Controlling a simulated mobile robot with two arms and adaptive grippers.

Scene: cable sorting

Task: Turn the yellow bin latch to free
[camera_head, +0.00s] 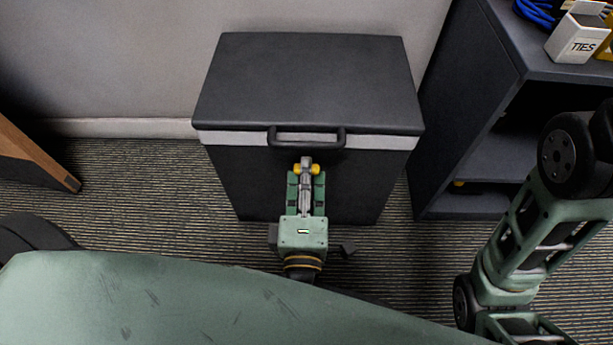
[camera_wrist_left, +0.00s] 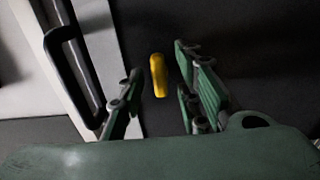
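The yellow latch (camera_head: 315,170) is on the front of the dark bin (camera_head: 230,185), just below the bin's black handle (camera_head: 306,141). It lies roughly level, and my left gripper (camera_head: 306,166) covers its middle, so only its two ends show. In the left wrist view the latch (camera_wrist_left: 158,76) is a short yellow bar roughly in line with the handle (camera_wrist_left: 72,75). My open left gripper (camera_wrist_left: 159,70) has one finger on each side of it, with gaps on both sides. My right gripper is out of view; part of my right arm shows at the right.
The bin's grey lid (camera_head: 305,75) is closed. A dark shelf (camera_head: 480,110) stands right of the bin, with a white box marked TIES (camera_head: 578,40) and blue cable (camera_head: 537,12) on top. A wooden piece (camera_head: 35,160) stands at the left. Carpet between it and the bin is clear.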

